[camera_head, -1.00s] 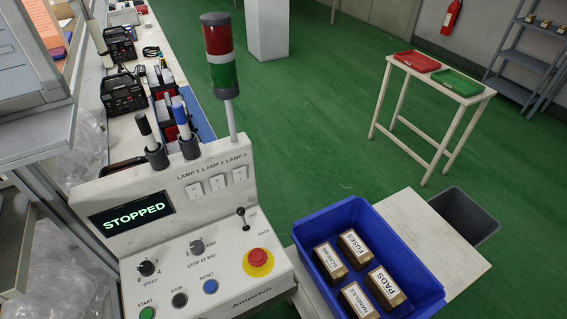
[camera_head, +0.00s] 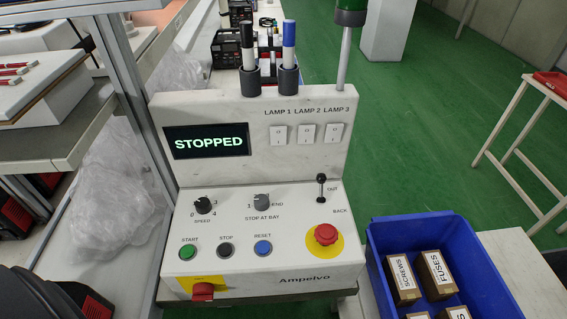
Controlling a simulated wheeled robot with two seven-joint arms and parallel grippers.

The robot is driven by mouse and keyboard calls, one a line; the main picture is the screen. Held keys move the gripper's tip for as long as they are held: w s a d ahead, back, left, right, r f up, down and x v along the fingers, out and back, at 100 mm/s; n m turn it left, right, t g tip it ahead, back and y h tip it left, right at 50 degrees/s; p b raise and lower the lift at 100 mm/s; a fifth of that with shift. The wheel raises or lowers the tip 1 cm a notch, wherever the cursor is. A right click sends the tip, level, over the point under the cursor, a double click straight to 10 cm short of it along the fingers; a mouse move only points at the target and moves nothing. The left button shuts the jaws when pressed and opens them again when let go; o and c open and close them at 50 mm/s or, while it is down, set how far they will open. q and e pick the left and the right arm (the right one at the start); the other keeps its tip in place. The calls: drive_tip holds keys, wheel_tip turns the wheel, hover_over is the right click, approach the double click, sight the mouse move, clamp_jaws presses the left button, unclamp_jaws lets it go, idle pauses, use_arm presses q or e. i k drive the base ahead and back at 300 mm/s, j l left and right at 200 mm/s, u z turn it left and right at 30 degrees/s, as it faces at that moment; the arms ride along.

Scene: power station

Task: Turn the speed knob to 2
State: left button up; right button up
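The speed knob (camera_head: 203,205) is a small black dial at the left of the white control panel (camera_head: 300,270). The display (camera_head: 207,142) reads STOPPED in green letters. Neither of my grippers can be made out in the head view.
The grey stop-at-bay knob (camera_head: 262,202) is right of the speed knob. Below are green start (camera_head: 188,252), black stop (camera_head: 225,250) and blue reset (camera_head: 263,248) buttons. A red emergency button (camera_head: 326,234) and a lever (camera_head: 321,188) are further right. A blue crate (camera_head: 378,262) holds labelled boxes.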

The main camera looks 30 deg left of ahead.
sight(203, 204)
drive_tip(key=u, duration=1.55)
